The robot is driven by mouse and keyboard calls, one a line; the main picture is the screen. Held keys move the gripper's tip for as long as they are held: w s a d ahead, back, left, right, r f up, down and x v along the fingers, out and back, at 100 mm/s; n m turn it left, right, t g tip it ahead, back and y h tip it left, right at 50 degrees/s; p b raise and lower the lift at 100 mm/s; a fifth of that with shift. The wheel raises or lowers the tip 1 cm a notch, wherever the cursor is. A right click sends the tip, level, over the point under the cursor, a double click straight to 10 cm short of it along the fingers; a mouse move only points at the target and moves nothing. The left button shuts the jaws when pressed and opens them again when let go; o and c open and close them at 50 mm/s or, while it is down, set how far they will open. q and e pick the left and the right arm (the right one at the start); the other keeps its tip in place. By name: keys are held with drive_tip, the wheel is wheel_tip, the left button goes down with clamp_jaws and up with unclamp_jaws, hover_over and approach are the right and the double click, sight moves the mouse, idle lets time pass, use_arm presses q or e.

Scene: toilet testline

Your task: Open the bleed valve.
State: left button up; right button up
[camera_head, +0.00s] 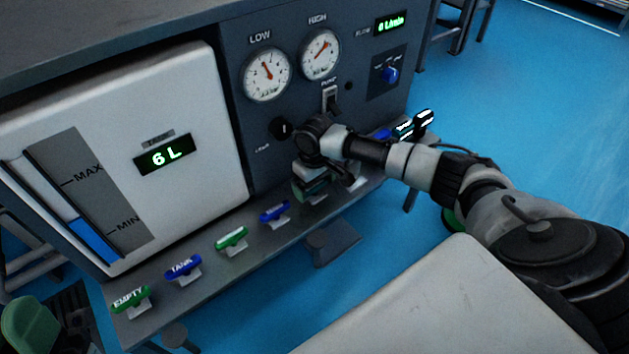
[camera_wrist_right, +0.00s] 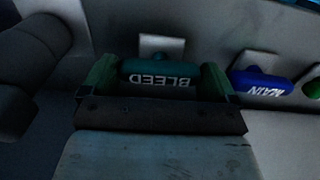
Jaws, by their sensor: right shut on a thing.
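The bleed valve's dark green handle, lettered BLEED, shows in the right wrist view (camera_wrist_right: 158,76), upside down in that picture. My right gripper (camera_wrist_right: 159,84) is shut on this handle, with one green finger at each end of it. In the head view my right gripper (camera_head: 313,186) is at the valve shelf below the gauges. It hides most of the bleed handle there.
A blue MAIN handle (camera_wrist_right: 262,83) sits close beside the bleed handle. Along the shelf are a green EMPTY handle (camera_head: 131,300), a blue TANK handle (camera_head: 183,267) and a green handle (camera_head: 231,239). The LOW gauge (camera_head: 267,74) and HIGH gauge (camera_head: 320,54) are above.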

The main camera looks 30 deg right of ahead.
drive_tip(key=n+p, duration=0.1)
drive_tip(key=p, duration=0.2)
drive_tip(key=shift+r, duration=0.15)
use_arm(q)
drive_tip(key=w+f+g+y+p, duration=0.2)
drive_tip(key=w+f+g+y, duration=0.4)
drive_tip(key=f+g, duration=0.7)
use_arm(e)
drive_tip(key=shift+n, duration=0.9)
drive_tip(key=shift+n+p, duration=1.1)
drive_tip(key=shift+p, duration=0.15)
drive_tip(key=n+p, duration=0.2)
drive_tip(key=n, duration=0.3)
drive_tip(key=shift+n, duration=0.3)
drive_tip(key=n, duration=0.3)
drive_tip(key=shift+n+p, duration=0.3)
drive_tip(key=shift+p, duration=0.1)
use_arm(q)
drive_tip(key=s+a+f+g+y, duration=0.1)
drive_tip(key=s+a+f+g, duration=0.1)
drive_tip(key=s+g, duration=0.3)
drive_tip(key=s+a+f+n+g+y, duration=0.1)
drive_tip(key=s+a+f+g, duration=0.2)
drive_tip(key=s+f+g, duration=0.2)
drive_tip(key=shift+s+a+f+g, duration=0.3)
drive_tip(key=shift+s+g, duration=0.4)
drive_tip(key=shift+g, duration=1)
use_arm(e)
drive_tip(key=shift+n, duration=1.8)
